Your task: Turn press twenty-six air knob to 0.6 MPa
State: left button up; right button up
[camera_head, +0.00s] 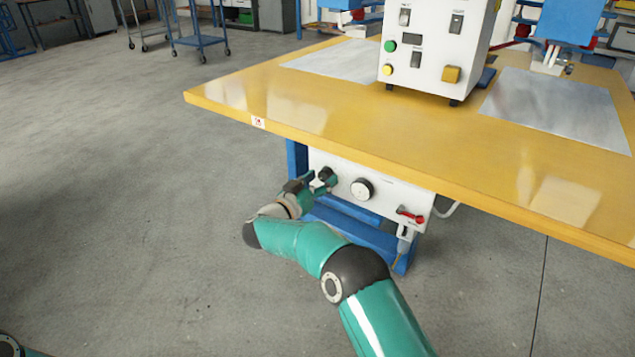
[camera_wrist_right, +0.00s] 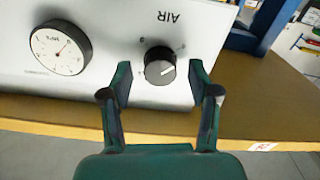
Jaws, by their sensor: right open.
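The black AIR knob (camera_wrist_right: 160,66), with a white pointer line, sits on the white panel in the right wrist view, which shows the panel upside down. My right gripper (camera_wrist_right: 161,78) is open, one finger on each side of the knob, with visible gaps and no clear contact. The round MPa gauge (camera_wrist_right: 62,47) is beside it; its needle shows, but the value is too small to read. In the head view my right gripper (camera_head: 319,182) is at the panel's left end, left of the gauge (camera_head: 362,189), and partly hides the knob area. My left gripper is out of view.
The yellow tabletop (camera_head: 330,115) overhangs the white panel (camera_head: 390,195). A red lever valve (camera_head: 410,215) is at the panel's right end. A white control box (camera_head: 435,45) stands on the table. Open floor lies to the left.

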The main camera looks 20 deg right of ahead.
jog(key=shift+c, duration=0.2)
jog(key=c, duration=1.1)
jog(key=shift+a, duration=0.2)
jog(key=shift+d, duration=0.1)
